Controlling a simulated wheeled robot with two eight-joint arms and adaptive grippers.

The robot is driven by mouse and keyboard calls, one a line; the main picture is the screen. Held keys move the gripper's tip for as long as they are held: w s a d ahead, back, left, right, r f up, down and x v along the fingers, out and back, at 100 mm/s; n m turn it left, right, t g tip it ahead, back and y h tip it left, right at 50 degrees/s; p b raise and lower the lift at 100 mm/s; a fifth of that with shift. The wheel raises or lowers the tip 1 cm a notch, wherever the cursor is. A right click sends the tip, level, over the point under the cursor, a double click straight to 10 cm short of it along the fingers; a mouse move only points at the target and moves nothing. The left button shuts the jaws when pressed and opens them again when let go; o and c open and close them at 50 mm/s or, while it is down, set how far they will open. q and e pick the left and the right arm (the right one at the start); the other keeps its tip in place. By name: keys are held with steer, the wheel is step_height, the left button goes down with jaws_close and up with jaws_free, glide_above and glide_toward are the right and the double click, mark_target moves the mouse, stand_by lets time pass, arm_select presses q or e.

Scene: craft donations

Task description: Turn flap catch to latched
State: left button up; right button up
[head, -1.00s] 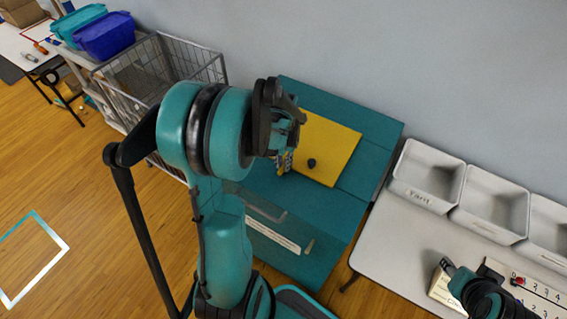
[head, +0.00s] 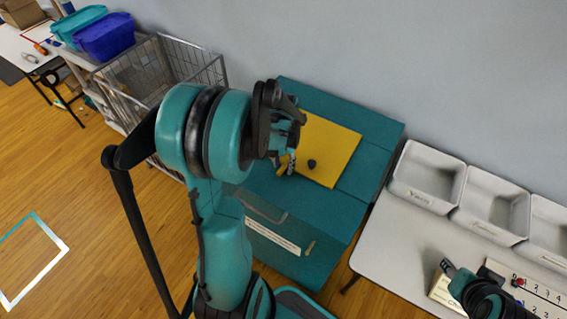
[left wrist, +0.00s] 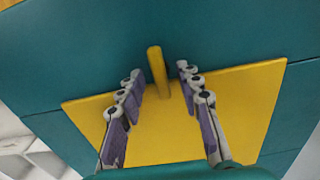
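The yellow flap panel (head: 335,142) lies on top of the teal box (head: 365,120). In the left wrist view the yellow flap panel (left wrist: 235,110) has a yellow bar (left wrist: 157,68), which appears to be the catch. The bar crosses the panel's edge onto the teal surface. My left gripper (left wrist: 160,85) is open, with one finger on each side of the bar and gaps between. A dark round knob (head: 312,163) shows on the panel. My right gripper (head: 450,272) is over the white table, its fingers unclear.
Grey bins (head: 428,178) stand on the white table (head: 385,235) at right. A wire cart (head: 195,65) stands behind my left arm. A pale label (head: 272,237) is on the box's front. The wood floor at left is open.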

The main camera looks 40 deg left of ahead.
mark_target(284, 167)
arm_select(q)
step_height(284, 167, up, 12)
stand_by(0.6)
steer(key=shift+d, duration=0.1)
stand_by(0.4)
steer(key=s+d+f+t+b, duration=0.2)
steer(key=s+d+t, duration=0.1)
steer(key=d, duration=0.5)
steer(key=s+d+f+m+t+b, duration=0.1)
steer(key=s+d+f+t+b, duration=0.1)
steer(key=d, duration=0.7)
steer(key=shift+s+d+t+b, duration=0.2)
steer(key=shift+s+t+b, duration=0.5)
steer(key=shift+s+t, duration=0.4)
arm_select(e)
step_height(284, 167, down, 5)
steer(key=shift+f, duration=0.15)
steer(key=shift+c, duration=1)
arm_select(q)
steer(key=shift+f, duration=0.1)
